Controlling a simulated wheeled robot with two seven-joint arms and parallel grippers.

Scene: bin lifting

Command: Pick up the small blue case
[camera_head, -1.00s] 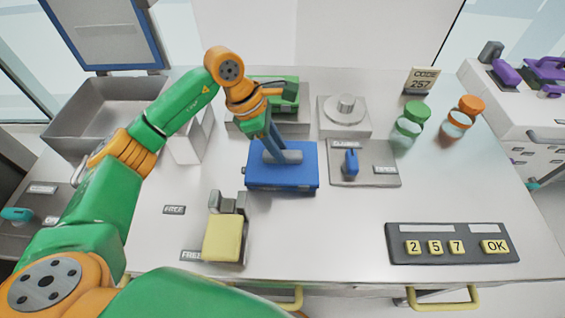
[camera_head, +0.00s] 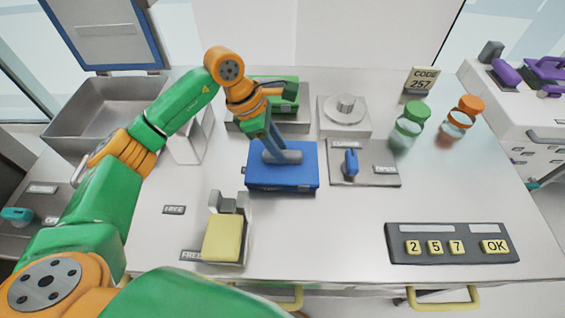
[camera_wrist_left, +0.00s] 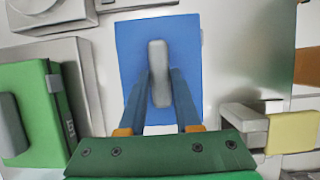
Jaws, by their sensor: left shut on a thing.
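The small blue case (camera_head: 283,179) lies flat on the grey table, a little left of the middle in the head view. It has a grey bar handle on top. In the left wrist view the case (camera_wrist_left: 190,35) fills the centre, with its handle running up the picture between my fingers. My left gripper (camera_head: 272,154) comes down from above and is shut on the case's handle (camera_wrist_left: 159,75). The case appears to rest on the table. My right gripper is in neither view.
A green case (camera_head: 285,93) sits in a grey tray behind. A lever plate (camera_head: 375,177) stands close at right, and a yellow-padded clamp (camera_head: 223,237) in front. A keypad (camera_head: 452,243) is at front right. An open metal bin (camera_head: 105,108) is at left.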

